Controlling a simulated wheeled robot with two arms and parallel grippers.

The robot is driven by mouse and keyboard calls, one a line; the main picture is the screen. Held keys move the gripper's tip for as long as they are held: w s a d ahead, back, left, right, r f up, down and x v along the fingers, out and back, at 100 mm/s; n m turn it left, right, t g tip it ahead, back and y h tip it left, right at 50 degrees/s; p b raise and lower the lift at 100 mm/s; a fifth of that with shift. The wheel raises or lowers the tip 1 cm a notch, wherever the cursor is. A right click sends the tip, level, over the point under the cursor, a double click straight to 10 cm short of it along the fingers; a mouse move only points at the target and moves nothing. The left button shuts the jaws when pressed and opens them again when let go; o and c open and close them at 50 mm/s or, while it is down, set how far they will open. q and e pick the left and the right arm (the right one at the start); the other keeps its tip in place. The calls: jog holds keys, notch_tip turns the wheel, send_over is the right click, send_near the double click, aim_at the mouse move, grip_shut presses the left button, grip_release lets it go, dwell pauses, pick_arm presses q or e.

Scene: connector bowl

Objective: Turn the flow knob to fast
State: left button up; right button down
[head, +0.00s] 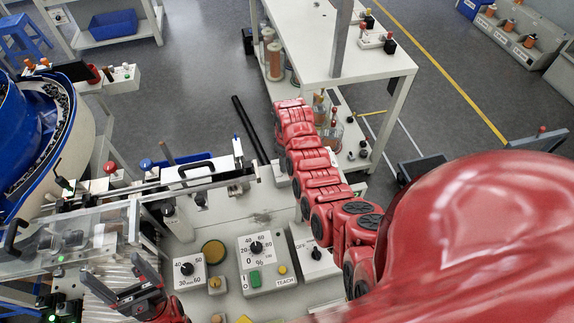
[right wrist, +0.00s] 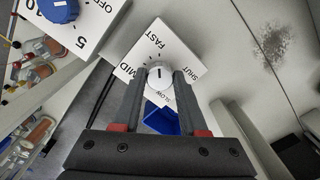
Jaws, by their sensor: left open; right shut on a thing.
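The flow knob (right wrist: 160,75) is a pale round knob on a white plate (right wrist: 140,50) in the right wrist view. The plate is marked FAST, MID, SLOW and SHUT. A short dark mark shows on the knob; I cannot tell which end is its pointer. My right gripper (right wrist: 161,88) is shut on the knob, with a dark finger on either side. In the head view I cannot make out the flow knob or the right gripper. My left gripper (head: 112,270) is open at the lower left, beside the panel with dials.
A blue knob (right wrist: 58,10) on another plate is close at upper left in the wrist view. In the head view, a dial box (head: 262,262) and switch box (head: 313,252) stand on the bench. A blue bowl feeder (head: 22,140) stands left, a white shelf table (head: 345,62) behind.

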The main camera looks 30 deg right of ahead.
dwell(0.3)
jog(key=shift+c, duration=2.2)
grip_release()
jog(key=shift+r+b, duration=0.55)
jog(key=shift+r, duration=0.05)
notch_tip(320, 180, up, 4)
jog(key=shift+p, duration=0.35)
notch_tip(320, 180, up, 12)
jog(key=p, duration=0.8)
jog(key=shift+p, duration=0.35)
